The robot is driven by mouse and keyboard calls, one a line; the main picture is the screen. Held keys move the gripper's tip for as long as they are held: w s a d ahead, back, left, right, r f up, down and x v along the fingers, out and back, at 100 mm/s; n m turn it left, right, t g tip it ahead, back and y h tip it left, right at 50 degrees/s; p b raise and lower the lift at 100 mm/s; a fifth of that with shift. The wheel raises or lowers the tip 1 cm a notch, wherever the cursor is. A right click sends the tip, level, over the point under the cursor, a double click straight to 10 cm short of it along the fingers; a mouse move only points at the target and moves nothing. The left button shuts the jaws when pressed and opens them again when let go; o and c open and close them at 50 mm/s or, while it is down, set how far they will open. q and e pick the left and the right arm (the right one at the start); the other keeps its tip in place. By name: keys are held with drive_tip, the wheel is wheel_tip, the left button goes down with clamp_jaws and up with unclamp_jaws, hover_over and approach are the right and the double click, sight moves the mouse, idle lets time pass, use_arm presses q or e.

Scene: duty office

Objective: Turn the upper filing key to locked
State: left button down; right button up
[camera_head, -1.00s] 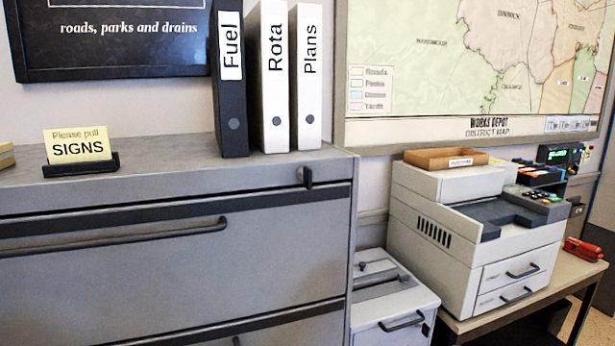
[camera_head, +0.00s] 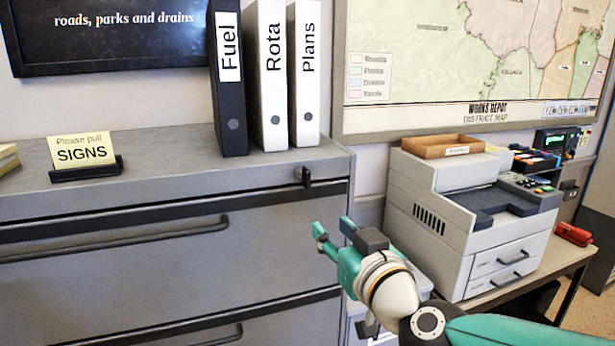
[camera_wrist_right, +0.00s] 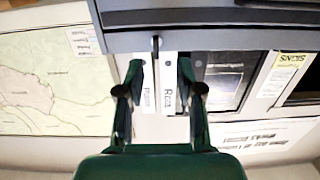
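The upper filing key (camera_head: 306,177) is a small dark key at the top right corner of the grey filing cabinet's (camera_head: 150,270) front. It appears upright in the head view, though it is too small to read its setting. In the right wrist view, which is upside down, the key (camera_wrist_right: 155,44) is a small dark shape at the cabinet edge, beyond the fingertips. My right gripper (camera_head: 332,228) is green, open and empty. It is below and slightly right of the key in the head view, apart from it. My left gripper is not in view.
Fuel, Rota and Plans binders (camera_head: 271,80) stand on the cabinet top near the key. A yellow SIGNS card (camera_head: 84,150) sits further left. Right of the cabinet is a grey printer (camera_head: 440,222) with a wooden tray (camera_head: 443,146) on it. Black drawer handles (camera_head: 120,238) protrude from the front.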

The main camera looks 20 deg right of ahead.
sight(309, 180)
drive_tip(key=shift+t, duration=0.3)
drive_tip(key=w+r, duration=0.1)
drive_tip(key=w, duration=0.4)
drive_tip(key=w+r, duration=0.1)
drive_tip(key=w, duration=0.4)
drive_tip(key=w+r, duration=0.1)
drive_tip(key=w, duration=0.4)
drive_tip(key=shift+w+p, duration=0.3)
drive_tip(key=shift+w, duration=0.05)
drive_tip(key=shift+r, duration=0.1)
drive_tip(key=shift+d, duration=0.1)
clamp_jaws()
